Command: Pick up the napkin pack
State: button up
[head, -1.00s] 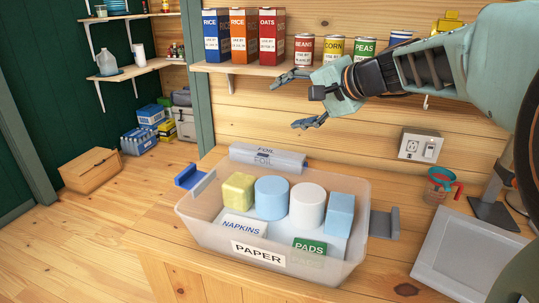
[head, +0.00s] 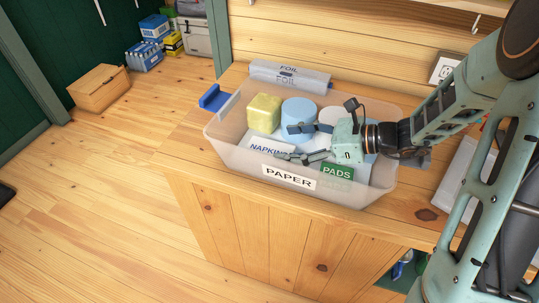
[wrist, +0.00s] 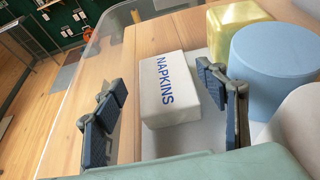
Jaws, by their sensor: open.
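The napkin pack (head: 262,146) is a white block with blue "NAPKINS" lettering, lying in the front left of a translucent bin (head: 234,158) labelled PAPER. In the wrist view the napkin pack (wrist: 172,105) appears upright between my spread fingers, with its lettered face showing. My gripper (head: 287,143) is open and empty, over the bin and just right of the pack, fingers pointing left. In the head view my gripper hides part of the pack's right end. I cannot tell whether a finger touches it.
In the bin are a yellow-green block (head: 264,113), a blue roll (head: 299,112), a white roll (wrist: 296,118) and a green PADS pack (head: 337,173). A foil box (head: 290,74) lies behind the bin. A blue handle (head: 214,97) sticks out left.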

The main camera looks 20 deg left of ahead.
aim_at(271, 151)
jog(key=f, duration=0.1)
jog(key=a+f, duration=0.1)
jog(key=f, duration=0.1)
jog(key=shift+a+f, duration=0.15)
jog(key=shift+a, duration=0.1)
jog(key=shift+x, duration=3)
jog(key=shift+d, duration=0.1)
jog(key=shift+c, duration=0.4)
jog(key=c, duration=0.8)
